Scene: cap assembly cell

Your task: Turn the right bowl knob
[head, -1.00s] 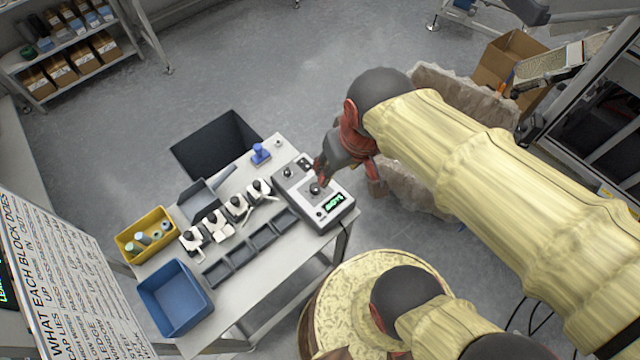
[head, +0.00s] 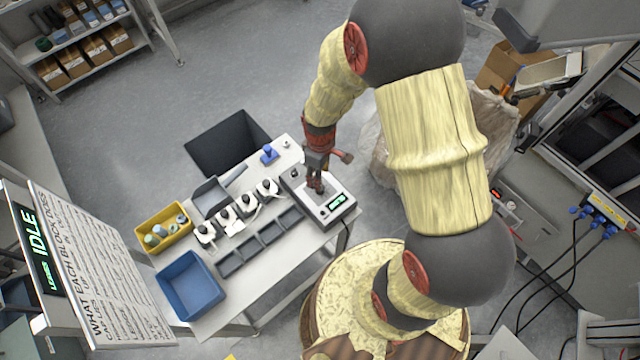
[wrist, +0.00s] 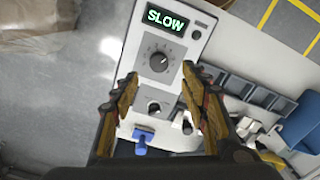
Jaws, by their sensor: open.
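A grey-white control box (head: 325,212) stands at the right end of the workbench, with a lit green display (head: 337,201). In the wrist view the display (wrist: 166,19) reads SLOW. Below it is a large dark dial knob (wrist: 158,62) with tick marks, and farther down a smaller dark knob (wrist: 154,107). The frames do not show which one is called the right bowl knob. My gripper (head: 316,190) is over the box, pointing down. In the wrist view my gripper (wrist: 158,75) is open, its fingers either side of the large knob; contact cannot be told.
A blue handled object (head: 269,153) stands on the bench beyond the box. Several white-topped fixtures (head: 227,218) and a row of dark trays (head: 262,242) lie left of it. A yellow bin (head: 164,226) and a blue bin (head: 190,286) stand at the bench's left end.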

